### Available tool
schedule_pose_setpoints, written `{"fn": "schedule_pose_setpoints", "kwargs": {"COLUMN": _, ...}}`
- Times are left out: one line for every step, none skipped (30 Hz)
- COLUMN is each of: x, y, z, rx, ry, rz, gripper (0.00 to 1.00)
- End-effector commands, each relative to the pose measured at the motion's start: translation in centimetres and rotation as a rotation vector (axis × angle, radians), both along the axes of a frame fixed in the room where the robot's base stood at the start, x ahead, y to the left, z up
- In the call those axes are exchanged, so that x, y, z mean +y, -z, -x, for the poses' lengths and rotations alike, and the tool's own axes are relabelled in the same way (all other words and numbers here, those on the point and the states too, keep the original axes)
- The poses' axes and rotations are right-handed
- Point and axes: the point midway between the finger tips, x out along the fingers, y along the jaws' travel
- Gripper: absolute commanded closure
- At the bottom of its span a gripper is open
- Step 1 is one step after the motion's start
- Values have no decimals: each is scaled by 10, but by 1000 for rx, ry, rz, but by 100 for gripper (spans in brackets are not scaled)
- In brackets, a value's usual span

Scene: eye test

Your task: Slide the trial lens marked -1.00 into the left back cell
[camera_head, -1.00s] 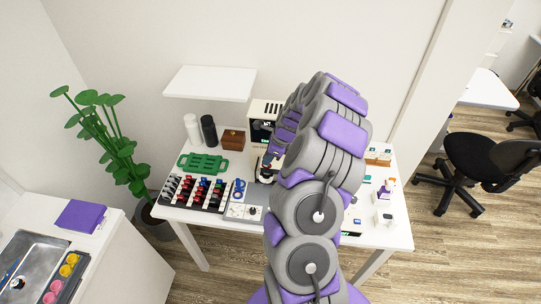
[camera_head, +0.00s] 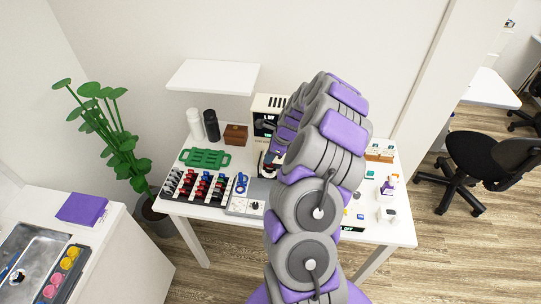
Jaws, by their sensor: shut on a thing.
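My gripper (camera_head: 273,155) is mostly hidden behind my own arm, over the back middle of the white table. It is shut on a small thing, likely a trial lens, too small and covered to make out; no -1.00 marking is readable. Just below it is a dark and red item (camera_head: 268,166), partly covered by my arm. A lens rack (camera_head: 186,199) at the table's left holds several small pieces with red, blue and black grips. The left back cell cannot be made out, and whether the held thing touches anything cannot be told.
A green tray (camera_head: 205,158), white bottle (camera_head: 195,124), black bottle (camera_head: 211,125) and brown box (camera_head: 236,135) stand at the back left. A dark-fronted device (camera_head: 265,108) stands behind my gripper. A white shelf (camera_head: 214,76) overhangs the back. Small boxes (camera_head: 387,215) are at right.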

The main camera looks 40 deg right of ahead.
Motion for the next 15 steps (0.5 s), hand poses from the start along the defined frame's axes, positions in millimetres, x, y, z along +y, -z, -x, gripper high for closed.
{"fn": "schedule_pose_setpoints", "kwargs": {"x": -1, "y": -1, "z": 0, "rx": 0, "ry": 1, "rz": -2, "gripper": 100}}
{"fn": "schedule_pose_setpoints", "kwargs": {"x": -1, "y": -1, "z": 0, "rx": 0, "ry": 1, "rz": -2, "gripper": 100}}
{"fn": "schedule_pose_setpoints", "kwargs": {"x": -1, "y": -1, "z": 0, "rx": 0, "ry": 1, "rz": -2, "gripper": 100}}
{"fn": "schedule_pose_setpoints", "kwargs": {"x": 0, "y": -1, "z": 0, "rx": 0, "ry": 1, "rz": -2, "gripper": 100}}
{"fn": "schedule_pose_setpoints", "kwargs": {"x": 0, "y": -2, "z": 1, "rx": 1, "ry": 0, "rz": -2, "gripper": 100}}
{"fn": "schedule_pose_setpoints", "kwargs": {"x": 1, "y": -2, "z": 1, "rx": 1, "ry": 0, "rz": -2, "gripper": 100}}
{"fn": "schedule_pose_setpoints", "kwargs": {"x": 1, "y": -2, "z": 1, "rx": 1, "ry": 0, "rz": -2, "gripper": 100}}
{"fn": "schedule_pose_setpoints", "kwargs": {"x": 2, "y": -2, "z": 1, "rx": 1, "ry": 0, "rz": -3, "gripper": 100}}
{"fn": "schedule_pose_setpoints", "kwargs": {"x": 2, "y": -2, "z": 1, "rx": 1, "ry": 0, "rz": -4, "gripper": 100}}
{"fn": "schedule_pose_setpoints", "kwargs": {"x": 3, "y": -3, "z": 1, "rx": 1, "ry": 0, "rz": -3, "gripper": 100}}
{"fn": "schedule_pose_setpoints", "kwargs": {"x": 3, "y": -3, "z": 1, "rx": 1, "ry": 0, "rz": -3, "gripper": 100}}
{"fn": "schedule_pose_setpoints", "kwargs": {"x": 4, "y": -3, "z": 1, "rx": 1, "ry": 0, "rz": -2, "gripper": 100}}
{"fn": "schedule_pose_setpoints", "kwargs": {"x": 5, "y": -3, "z": 1, "rx": 1, "ry": 0, "rz": -2, "gripper": 100}}
{"fn": "schedule_pose_setpoints", "kwargs": {"x": 6, "y": -4, "z": 1, "rx": 1, "ry": 1, "rz": -1, "gripper": 100}}
{"fn": "schedule_pose_setpoints", "kwargs": {"x": 6, "y": -4, "z": 1, "rx": 0, "ry": 1, "rz": 0, "gripper": 100}}
